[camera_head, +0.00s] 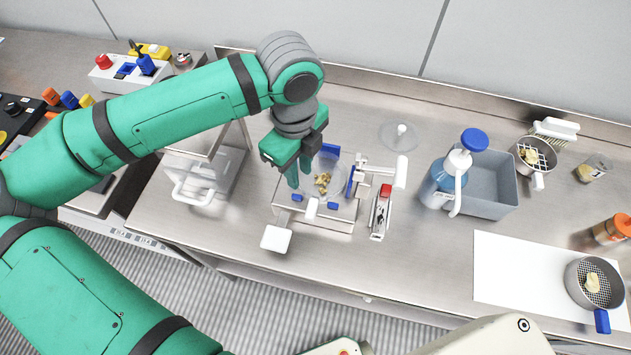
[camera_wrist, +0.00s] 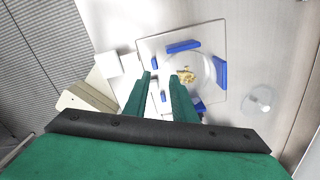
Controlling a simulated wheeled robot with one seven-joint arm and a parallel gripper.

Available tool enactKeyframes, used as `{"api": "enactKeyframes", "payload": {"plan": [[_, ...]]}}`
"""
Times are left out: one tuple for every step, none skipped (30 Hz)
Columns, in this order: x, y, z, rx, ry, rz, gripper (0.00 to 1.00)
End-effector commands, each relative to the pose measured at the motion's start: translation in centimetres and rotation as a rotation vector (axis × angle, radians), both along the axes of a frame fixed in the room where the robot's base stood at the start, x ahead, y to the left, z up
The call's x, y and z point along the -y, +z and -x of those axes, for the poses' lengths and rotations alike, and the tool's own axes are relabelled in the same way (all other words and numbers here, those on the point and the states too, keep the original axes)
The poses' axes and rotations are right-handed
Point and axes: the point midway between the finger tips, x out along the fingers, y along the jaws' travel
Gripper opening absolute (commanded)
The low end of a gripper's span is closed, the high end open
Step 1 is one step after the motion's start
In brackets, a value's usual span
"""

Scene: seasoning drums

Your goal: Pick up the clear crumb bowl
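The clear crumb bowl (camera_head: 336,172) sits on a low metal stand (camera_head: 338,225) with blue blocks around it, and yellowish crumbs lie in it. In the wrist view the bowl (camera_wrist: 206,68) is a faint round outline between the blue blocks, just beyond my fingers. My gripper (camera_head: 298,178) points down at the bowl's left side. In the wrist view my gripper (camera_wrist: 160,76) has its two green fingers apart, with a gap between them. I cannot tell whether a finger touches the bowl or whether its clear wall is between the fingertips.
A red-and-white clamp-like tool (camera_head: 381,211) stands right of the stand. A blue-topped pump bottle (camera_head: 443,185) and grey bin (camera_head: 493,185) are farther right. A clear lid (camera_head: 398,136) lies behind. The front counter right of the clamp is clear.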

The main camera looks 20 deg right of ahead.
Motion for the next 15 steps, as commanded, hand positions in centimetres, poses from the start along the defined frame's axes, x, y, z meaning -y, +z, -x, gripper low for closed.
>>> {"api": "enactKeyframes", "payload": {"plan": [[0.2, -0.5, 0.1, -0.001, -0.005, 0.001, 0.24], [0.3, -0.6, 0.1, -0.001, -0.007, 0.001, 0.24], [0.4, -0.8, 0.1, -0.001, -0.008, 0.001, 0.24], [0.4, -1.0, 0.1, -0.001, -0.008, 0.001, 0.24], [0.3, -1.1, 0.1, -0.002, -0.008, 0.001, 0.24], [0.3, -1.4, 0.2, -0.002, -0.006, 0.001, 0.24], [0.3, -1.7, 0.2, -0.001, -0.005, 0.002, 0.24], [0.2, -2.1, 0.2, -0.001, -0.004, 0.002, 0.24], [0.2, -2.7, 0.3, -0.003, -0.002, 0.002, 0.24], [0.2, -3.1, 0.3, -0.003, -0.001, 0.002, 0.24], [0.2, -3.6, 0.4, -0.003, 0.000, 0.002, 0.24], [0.2, -4.1, 0.4, -0.003, 0.001, 0.002, 0.24], [0.1, -4.5, 0.4, -0.003, 0.003, 0.002, 0.24], [0.0, -4.9, 0.4, -0.003, 0.004, 0.002, 0.24], [0.0, -5.3, 0.3, -0.001, 0.005, 0.002, 0.24]]}}
